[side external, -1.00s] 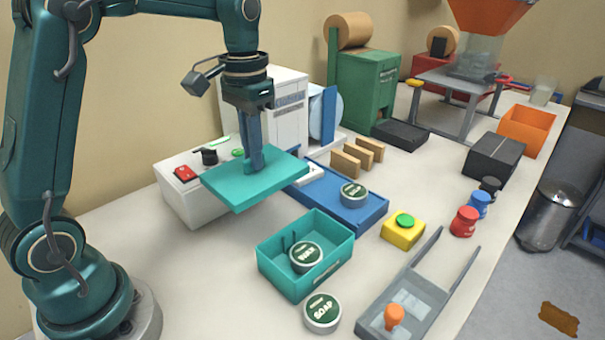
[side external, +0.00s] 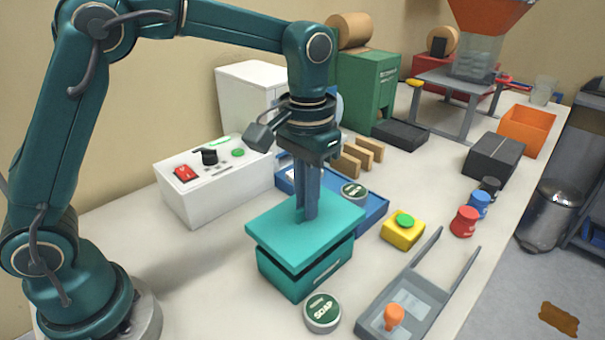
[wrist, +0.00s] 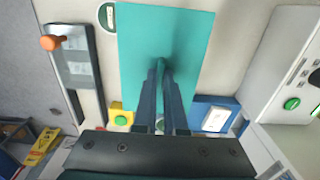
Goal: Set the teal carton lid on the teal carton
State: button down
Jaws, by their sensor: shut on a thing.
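The teal carton lid (side external: 275,224) is a flat teal panel held level by my gripper (side external: 307,214), which is shut on its middle. The lid is right above the teal carton (side external: 305,279), with a dark gap showing between them at the front. It covers the carton's opening, so the tin inside is hidden. In the wrist view the lid (wrist: 150,35) fills the upper middle, and my gripper's fingers (wrist: 163,66) meet at its centre. The carton is hidden there behind the lid.
A soap tin (side external: 322,312) stands close in front of the carton. A blue tray (side external: 372,208) with a tin lies just behind it. A yellow button box (side external: 403,232) and a grey fixture (side external: 375,310) stand to the right. A white control box (side external: 215,185) is at left.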

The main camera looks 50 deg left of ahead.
aim_at(306, 222)
jog(key=shift+f, duration=1.95)
jog(key=shift+f, duration=0.1)
jog(key=shift+f, duration=0.25)
jog(key=c, duration=1)
grip_release()
